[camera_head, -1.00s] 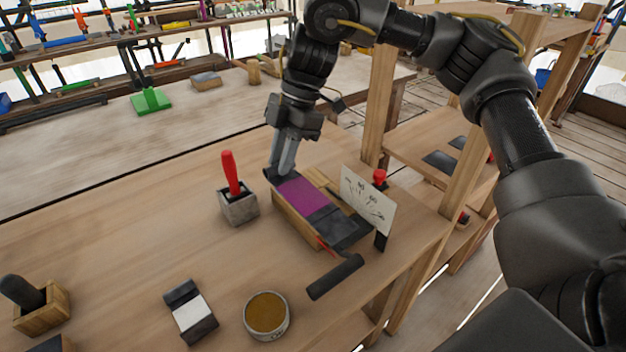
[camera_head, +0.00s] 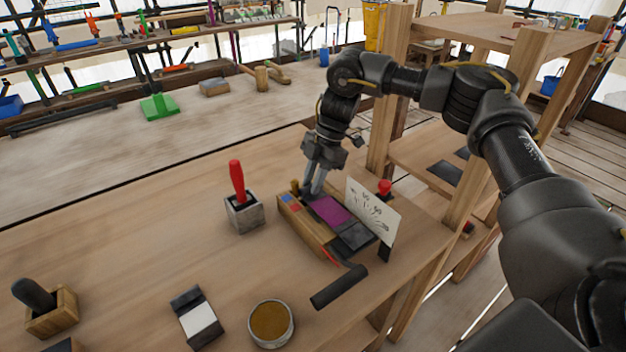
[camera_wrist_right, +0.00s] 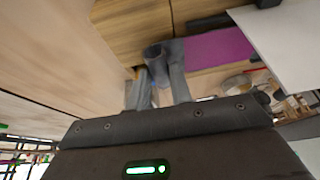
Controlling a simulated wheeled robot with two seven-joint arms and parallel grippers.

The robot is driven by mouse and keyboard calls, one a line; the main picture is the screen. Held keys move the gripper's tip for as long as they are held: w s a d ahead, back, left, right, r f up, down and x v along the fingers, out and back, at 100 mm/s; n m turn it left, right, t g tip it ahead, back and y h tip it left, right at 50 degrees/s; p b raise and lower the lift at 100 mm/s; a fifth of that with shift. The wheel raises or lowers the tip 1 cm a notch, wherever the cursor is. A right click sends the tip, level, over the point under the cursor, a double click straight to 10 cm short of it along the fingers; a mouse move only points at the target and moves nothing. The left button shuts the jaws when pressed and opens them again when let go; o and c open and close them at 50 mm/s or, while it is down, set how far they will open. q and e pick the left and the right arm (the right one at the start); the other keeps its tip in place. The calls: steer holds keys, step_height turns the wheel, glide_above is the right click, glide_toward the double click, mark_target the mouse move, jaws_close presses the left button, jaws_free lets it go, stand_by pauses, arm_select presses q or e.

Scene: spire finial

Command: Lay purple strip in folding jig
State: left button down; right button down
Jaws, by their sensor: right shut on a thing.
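The purple strip (camera_head: 331,209) lies along or just above the top of the wooden folding jig (camera_head: 307,229); I cannot tell whether it touches. It also shows in the right wrist view (camera_wrist_right: 218,47). My right gripper (camera_head: 312,193) is shut on the strip's back-left end, and its fingers hide that end. A dark plate (camera_head: 352,238) is at the jig's front right. A white angle card (camera_head: 373,211) stands upright along the jig's right side. Blue and red patches show on the jig's left top. My left gripper is not in view.
A red-handled tool in a grey block (camera_head: 243,212) stands left of the jig. A black bar (camera_head: 339,287), a round tin (camera_head: 271,323) and a dark block with a white face (camera_head: 196,317) are in front. A wooden post (camera_head: 384,110) stands behind the card.

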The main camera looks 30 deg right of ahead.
steer(key=shift+f, duration=0.3)
steer(key=shift+f, duration=0.1)
steer(key=c, duration=1.3)
jaws_free()
steer(key=shift+f, duration=0.1)
steer(key=shift+o, duration=0.2)
